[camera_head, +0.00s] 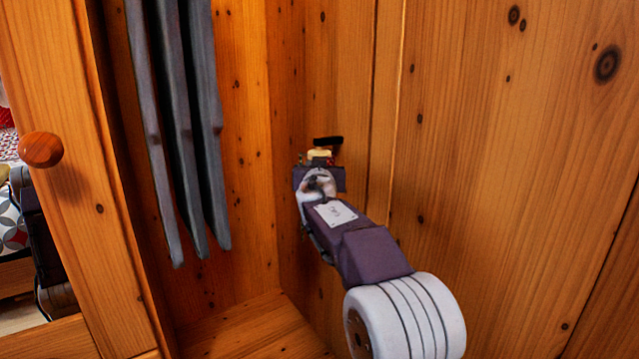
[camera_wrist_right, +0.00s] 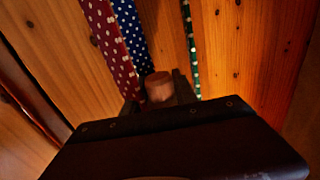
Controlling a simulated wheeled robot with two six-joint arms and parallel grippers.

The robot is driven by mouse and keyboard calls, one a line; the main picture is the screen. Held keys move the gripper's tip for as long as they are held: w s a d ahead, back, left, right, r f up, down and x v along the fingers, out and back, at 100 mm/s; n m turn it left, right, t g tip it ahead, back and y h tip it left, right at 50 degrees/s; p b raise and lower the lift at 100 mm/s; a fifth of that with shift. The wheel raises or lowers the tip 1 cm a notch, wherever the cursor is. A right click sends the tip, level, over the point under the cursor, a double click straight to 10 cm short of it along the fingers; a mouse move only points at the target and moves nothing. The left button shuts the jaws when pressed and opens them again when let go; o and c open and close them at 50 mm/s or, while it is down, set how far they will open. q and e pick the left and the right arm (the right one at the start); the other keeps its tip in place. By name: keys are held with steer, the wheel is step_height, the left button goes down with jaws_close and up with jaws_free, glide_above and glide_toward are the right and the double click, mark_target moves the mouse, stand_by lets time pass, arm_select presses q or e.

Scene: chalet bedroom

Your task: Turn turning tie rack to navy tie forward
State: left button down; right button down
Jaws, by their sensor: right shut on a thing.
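My right gripper (camera_head: 321,158) reaches into the wooden wardrobe near its right wall. In the right wrist view the fingers (camera_wrist_right: 158,92) are shut on a small round wooden knob (camera_wrist_right: 158,86). Just beyond it hang a red tie with white dots (camera_wrist_right: 106,40), a navy tie with white dots (camera_wrist_right: 131,35) and a narrow green tie with white dots (camera_wrist_right: 190,45), seen nearly edge-on. The navy tie hangs between the other two. The rack's body is mostly hidden by my gripper, and the ties cannot be made out in the head view. My left gripper is not in view.
Long grey garments (camera_head: 180,130) hang left of my right arm, apart from it. The wardrobe's right wall (camera_head: 480,170) runs close beside the arm. A wooden door with a round knob (camera_head: 41,149) stands at the left. The wardrobe floor (camera_head: 255,330) is bare where it shows.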

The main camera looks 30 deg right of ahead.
steer(key=shift+d+f+n+y+b, duration=0.15)
steer(key=shift+f+n+y+b, duration=0.25)
steer(key=shift+f+y+b, duration=0.15)
steer(key=shift+r+n+t+y, duration=0.15)
steer(key=shift+n+t+y, duration=0.3)
steer(key=shift+y, duration=0.2)
steer(key=shift+r+n+t+y, duration=0.25)
steer(key=shift+n+y, duration=0.1)
steer(key=shift+y, duration=0.15)
steer(key=shift+r+n+y+p, duration=0.1)
steer(key=shift+n+y+p, duration=0.5)
steer(key=shift+y, duration=0.2)
arm_select(q)
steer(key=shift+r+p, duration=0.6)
steer(key=shift+p, duration=0.45)
arm_select(e)
steer(key=shift+n+t+y, duration=0.5)
steer(key=shift+n+y, duration=0.3)
steer(key=shift+y, duration=0.6)
steer(key=c, duration=1)
jaws_free()
steer(key=shift+s+r, duration=0.1)
steer(key=shift+o, duration=0.2)
